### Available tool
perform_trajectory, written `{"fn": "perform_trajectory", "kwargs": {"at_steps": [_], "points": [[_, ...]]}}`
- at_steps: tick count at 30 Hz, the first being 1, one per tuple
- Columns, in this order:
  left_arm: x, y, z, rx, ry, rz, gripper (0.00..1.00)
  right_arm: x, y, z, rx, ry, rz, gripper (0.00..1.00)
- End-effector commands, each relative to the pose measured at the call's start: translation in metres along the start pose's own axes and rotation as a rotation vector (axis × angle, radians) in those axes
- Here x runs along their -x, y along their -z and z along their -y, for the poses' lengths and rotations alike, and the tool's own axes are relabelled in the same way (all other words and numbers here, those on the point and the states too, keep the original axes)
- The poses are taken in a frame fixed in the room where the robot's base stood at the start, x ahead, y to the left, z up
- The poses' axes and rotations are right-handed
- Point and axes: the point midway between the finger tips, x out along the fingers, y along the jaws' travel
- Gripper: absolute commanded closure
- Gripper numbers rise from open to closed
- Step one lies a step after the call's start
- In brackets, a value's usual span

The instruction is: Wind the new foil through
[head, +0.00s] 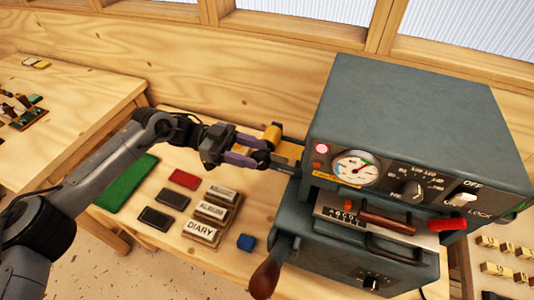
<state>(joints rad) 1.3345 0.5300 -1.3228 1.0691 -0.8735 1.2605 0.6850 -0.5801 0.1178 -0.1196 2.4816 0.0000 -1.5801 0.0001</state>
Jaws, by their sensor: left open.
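My left gripper (262,150) reaches in from the left, with its open fingers pointing at the left side of the grey-green press (420,105). A gold-orange roll (272,134), apparently foil, is at the fingertips, beside the press. I cannot tell whether the fingers touch it. A flat gold-and-dark piece (286,154) lies between the fingertips and the press, partly hidden by the gripper. The foil's path inside the press is hidden. My right gripper is not in view.
The press carries a gauge (355,169), a red-tipped lever (447,224) and a long brown-handled lever (266,276) sticking out at front left.

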Motion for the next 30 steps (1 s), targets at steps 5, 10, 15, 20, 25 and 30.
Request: {"fn": "perform_trajectory", "kwargs": {"at_steps": [5,10,15,20,25,30], "points": [[-0.025,0.001,0.0,0.0,-0.001,-0.001,0.49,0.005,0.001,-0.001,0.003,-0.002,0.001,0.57],[-0.038,0.0,0.0,0.0,0.0,0.0,0.49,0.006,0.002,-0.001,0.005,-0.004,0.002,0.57],[-0.043,0.0,0.0,0.001,0.001,0.0,0.49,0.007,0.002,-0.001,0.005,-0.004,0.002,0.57],[-0.043,0.0,0.0,0.0,0.001,0.0,0.49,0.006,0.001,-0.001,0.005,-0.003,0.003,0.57],[-0.043,0.0,0.0,0.0,0.001,0.0,0.66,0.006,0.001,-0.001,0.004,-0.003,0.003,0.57],[-0.043,0.0,0.0,0.0,0.001,0.0,0.92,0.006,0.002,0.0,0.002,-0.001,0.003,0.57]]}}
